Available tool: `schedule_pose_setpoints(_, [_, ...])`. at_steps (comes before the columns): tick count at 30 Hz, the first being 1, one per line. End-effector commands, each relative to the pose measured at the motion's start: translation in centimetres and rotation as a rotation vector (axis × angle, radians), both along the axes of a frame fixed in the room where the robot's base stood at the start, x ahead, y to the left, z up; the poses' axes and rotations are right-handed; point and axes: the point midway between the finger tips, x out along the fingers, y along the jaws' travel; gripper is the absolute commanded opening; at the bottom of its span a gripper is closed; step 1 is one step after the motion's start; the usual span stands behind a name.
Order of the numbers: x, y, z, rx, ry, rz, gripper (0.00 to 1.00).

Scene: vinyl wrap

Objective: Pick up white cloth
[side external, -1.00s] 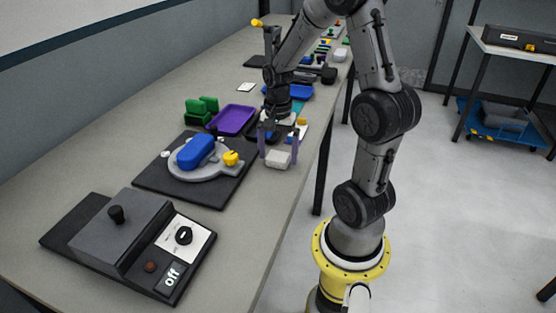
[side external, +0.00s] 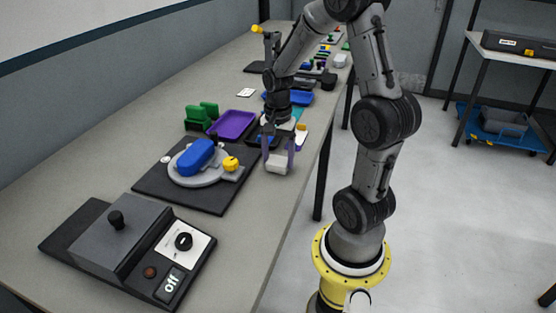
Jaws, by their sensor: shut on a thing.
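The white cloth (side external: 277,167) is a small whitish block-like bundle near the right edge of the long grey table. My gripper (side external: 277,158) points down over it, with one purple finger on each side. The fingers are shut on the cloth. I cannot tell whether the cloth is still touching the table.
Left of my gripper, a black board holds a grey fixture with a blue object (side external: 195,156) and a yellow knob (side external: 231,163). Behind are a purple tray (side external: 232,125), green blocks (side external: 201,116) and a blue tray (side external: 296,98). A dark box with an "off" display (side external: 171,284) stands in front.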

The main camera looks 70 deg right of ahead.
Motion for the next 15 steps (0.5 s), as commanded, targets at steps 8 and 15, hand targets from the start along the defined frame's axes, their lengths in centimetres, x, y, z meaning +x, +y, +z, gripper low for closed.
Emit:
schedule_pose_setpoints(8, [-0.2, 0.2, 3.4, -0.005, -0.006, 0.0, 0.13])
schedule_pose_setpoints(15, [-3.6, 2.9, 8.5, -0.007, -0.009, 0.0, 0.13])
